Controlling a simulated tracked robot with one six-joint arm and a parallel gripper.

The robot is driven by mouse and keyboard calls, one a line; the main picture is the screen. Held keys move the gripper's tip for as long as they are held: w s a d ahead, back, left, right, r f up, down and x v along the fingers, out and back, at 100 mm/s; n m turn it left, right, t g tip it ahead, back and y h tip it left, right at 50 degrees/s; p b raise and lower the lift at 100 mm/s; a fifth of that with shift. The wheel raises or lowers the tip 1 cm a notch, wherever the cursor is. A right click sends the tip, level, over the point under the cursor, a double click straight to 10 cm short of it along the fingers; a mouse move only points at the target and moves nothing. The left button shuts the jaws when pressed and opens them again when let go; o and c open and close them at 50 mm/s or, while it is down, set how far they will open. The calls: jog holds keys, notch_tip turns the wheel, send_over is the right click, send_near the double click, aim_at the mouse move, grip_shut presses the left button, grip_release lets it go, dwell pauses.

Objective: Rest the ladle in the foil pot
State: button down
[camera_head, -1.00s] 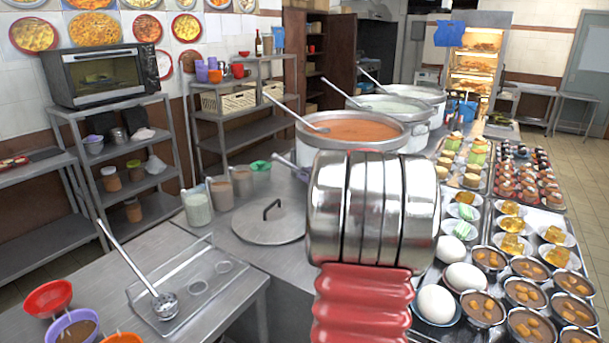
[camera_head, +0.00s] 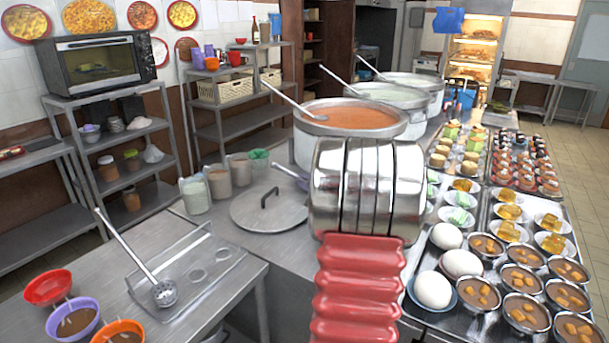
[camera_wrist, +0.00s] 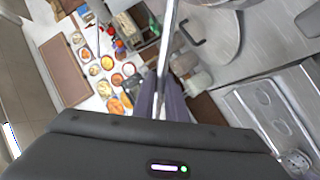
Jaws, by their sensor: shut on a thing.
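Three big metal pots stand in a row in the head view: a front one with orange soup (camera_head: 352,118), a middle one with pale contents (camera_head: 398,118) and a back one (camera_head: 425,80). Each has a long handle leaning out of it. I cannot tell which is the foil pot. In the wrist view my gripper (camera_wrist: 163,100) is shut on a thin metal ladle handle (camera_wrist: 170,45). The held ladle's bowl is out of view. In the head view my arm hides most of my gripper; a purple-grey piece, likely a finger, shows at its left.
A round lid (camera_head: 240,213) lies on the counter before several jars (camera_head: 219,182). Eggs (camera_head: 433,290) and crowded dessert bowls (camera_head: 525,313) fill the right. Coloured bowls (camera_head: 73,318) stand at front left.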

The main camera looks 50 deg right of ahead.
notch_tip(320, 180, down, 4)
jog(key=shift+r, duration=0.1)
dwell(0.4)
jog(key=shift+s, duration=0.15)
dwell(0.4)
jog(key=shift+f, duration=0.25)
dwell(0.6)
jog(key=c, duration=1.7)
grip_release()
jog(key=v, duration=1.3)
jog(key=shift+s+a, duration=0.25)
jog(key=shift+s, duration=0.1)
